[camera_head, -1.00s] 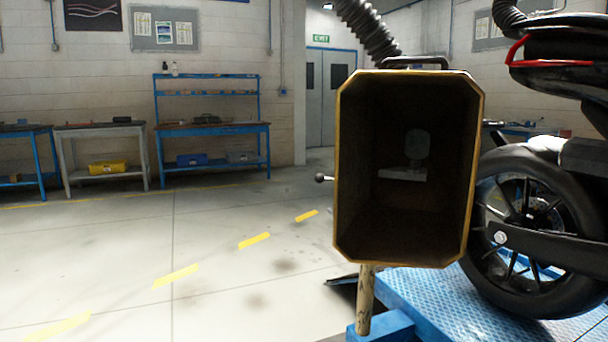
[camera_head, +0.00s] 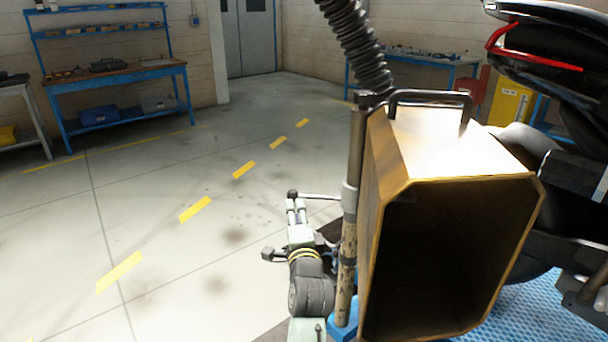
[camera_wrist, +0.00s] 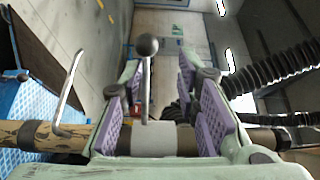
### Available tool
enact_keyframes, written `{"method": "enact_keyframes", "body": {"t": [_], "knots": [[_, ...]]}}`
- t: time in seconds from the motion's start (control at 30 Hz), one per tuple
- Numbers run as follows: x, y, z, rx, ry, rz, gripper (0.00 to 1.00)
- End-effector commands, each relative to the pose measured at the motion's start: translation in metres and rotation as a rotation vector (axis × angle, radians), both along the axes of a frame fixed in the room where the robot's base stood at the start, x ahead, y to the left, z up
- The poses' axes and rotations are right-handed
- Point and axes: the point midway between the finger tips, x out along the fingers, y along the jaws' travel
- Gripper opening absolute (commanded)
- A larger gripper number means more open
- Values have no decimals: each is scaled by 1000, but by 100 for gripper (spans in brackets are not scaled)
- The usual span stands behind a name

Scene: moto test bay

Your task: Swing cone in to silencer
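The cone (camera_head: 377,200) is a large box-shaped hood with a tan rim and dark, open mouth, mounted beside an upright post (camera_head: 346,250). A thin lever with a dark ball knob (camera_head: 293,194) sticks out left from the post's grey collar. My gripper (camera_head: 297,208) is at the lever's knob end, left of the post. In the wrist view my gripper (camera_wrist: 162,105) is open, with purple pads apart and the lever's ball knob (camera_wrist: 147,45) and rod between them; I cannot tell whether a pad touches the rod. I cannot make out the silencer; the cone hides part of the motorcycle.
A motorcycle (camera_head: 545,60) stands at the right on a blue textured platform (camera_head: 545,305). A black corrugated hose (camera_head: 357,50) hangs above the cone. A blue workbench (camera_head: 120,85) is at the back left. The floor (camera_head: 170,240) at left is clear.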

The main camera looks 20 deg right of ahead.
Motion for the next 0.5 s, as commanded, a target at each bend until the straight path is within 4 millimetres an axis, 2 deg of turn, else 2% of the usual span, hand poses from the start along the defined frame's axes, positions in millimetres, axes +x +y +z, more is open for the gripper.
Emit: {"method": "enact_keyframes", "body": {"t": [0.03, 0.17, 0.27, 0.5], "knots": [[-5, -17, -4, 37, 22, -24, 30], [-5, -33, -14, 81, 44, -45, 30], [6, -36, -14, 84, 42, -44, 30], [51, -46, -14, 81, 43, -43, 30]]}}
